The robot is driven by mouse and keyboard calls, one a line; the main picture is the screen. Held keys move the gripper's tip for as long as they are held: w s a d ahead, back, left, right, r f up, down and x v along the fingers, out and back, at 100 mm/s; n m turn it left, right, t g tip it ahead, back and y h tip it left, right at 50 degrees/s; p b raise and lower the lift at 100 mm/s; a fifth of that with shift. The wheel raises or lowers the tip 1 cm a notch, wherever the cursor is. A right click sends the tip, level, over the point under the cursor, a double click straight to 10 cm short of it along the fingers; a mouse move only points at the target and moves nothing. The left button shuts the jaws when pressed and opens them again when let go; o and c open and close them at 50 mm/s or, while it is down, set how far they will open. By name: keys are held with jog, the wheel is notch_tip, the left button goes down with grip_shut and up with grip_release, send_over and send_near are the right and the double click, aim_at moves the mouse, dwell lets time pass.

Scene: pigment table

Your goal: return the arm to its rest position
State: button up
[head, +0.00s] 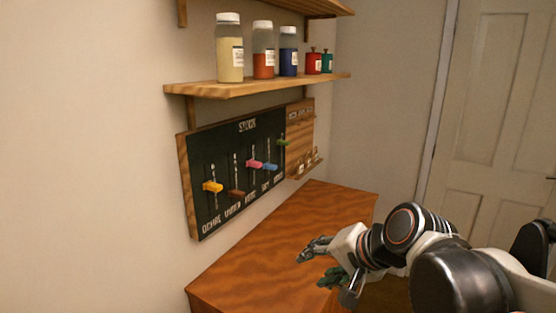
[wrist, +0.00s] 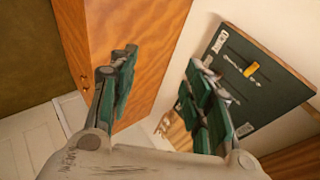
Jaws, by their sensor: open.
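My gripper (head: 322,262) is open and empty above the right part of the wooden table (head: 265,250) in the head view. My arm reaches in from the lower right. In the wrist view my gripper (wrist: 160,90) has its two green-padded fingers spread apart, with nothing between them. The wooden table (wrist: 150,40) shows behind the fingers there, and the picture is turned. The fingers look clear of the table and the wall board.
A dark board (head: 238,170) with several coloured sliders hangs on the left wall; it also shows in the wrist view (wrist: 262,95). Above it a wooden shelf (head: 250,88) holds several jars and small containers. A white door (head: 492,120) is at the right. The tabletop looks bare.

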jog(key=s+d+f+n+h, duration=0.5)
jog(key=s+d+n, duration=0.2)
jog(key=s+d, duration=0.4)
jog(key=shift+s+d+f, duration=0.15)
jog(key=shift+s+f, duration=0.05)
jog(key=shift+s, duration=0.55)
dwell(1.6)
